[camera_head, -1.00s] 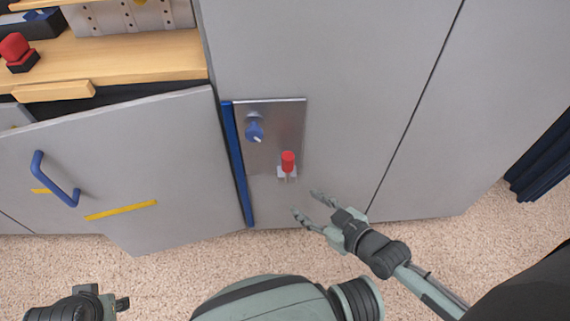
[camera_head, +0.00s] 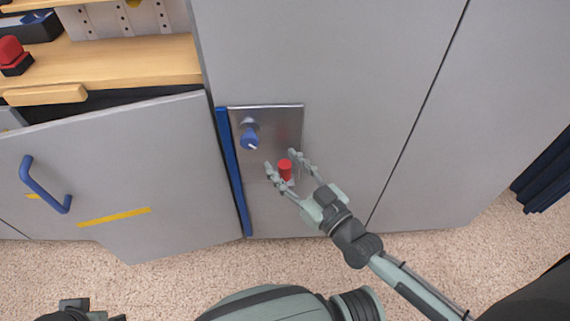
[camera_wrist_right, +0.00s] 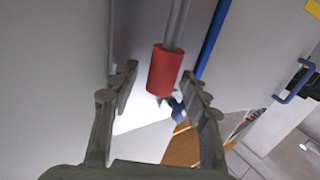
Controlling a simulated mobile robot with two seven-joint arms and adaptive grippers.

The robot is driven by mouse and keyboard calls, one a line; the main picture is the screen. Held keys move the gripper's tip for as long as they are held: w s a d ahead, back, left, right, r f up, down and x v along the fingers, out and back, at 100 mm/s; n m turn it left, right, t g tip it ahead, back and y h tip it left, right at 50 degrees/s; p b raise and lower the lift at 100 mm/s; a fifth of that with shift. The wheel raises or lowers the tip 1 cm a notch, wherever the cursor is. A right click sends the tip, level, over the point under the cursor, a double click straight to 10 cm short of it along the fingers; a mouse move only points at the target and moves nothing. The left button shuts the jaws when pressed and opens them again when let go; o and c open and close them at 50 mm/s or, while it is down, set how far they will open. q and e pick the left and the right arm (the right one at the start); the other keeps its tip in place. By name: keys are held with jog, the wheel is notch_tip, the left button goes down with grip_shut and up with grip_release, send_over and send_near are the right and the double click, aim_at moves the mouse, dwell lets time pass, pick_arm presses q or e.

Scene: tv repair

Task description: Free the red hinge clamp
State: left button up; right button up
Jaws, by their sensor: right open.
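The red hinge clamp (camera_head: 285,168) is a red cylinder handle on a small metal mount, low on a shiny metal plate (camera_head: 268,113) fixed to the grey cabinet. My right gripper (camera_head: 279,160) is open, with one finger on each side of the red handle. In the right wrist view, the red handle (camera_wrist_right: 164,70) on its metal rod lies between the open fingers (camera_wrist_right: 158,88), with gaps showing on both sides. The fingers partly hide the clamp's mount in the head view. My left gripper (camera_head: 92,308) is at the bottom left edge, only partly in frame and away from the clamp.
A blue knob (camera_head: 249,138) sits on the plate above the clamp. A blue vertical strip (camera_head: 231,170) runs along the plate's left side. A grey door (camera_head: 120,170) with a blue handle (camera_head: 45,185) stands ajar at left. A red-and-black object (camera_head: 12,55) is on the wooden shelf.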

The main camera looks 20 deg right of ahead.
grip_shut()
dwell(0.3)
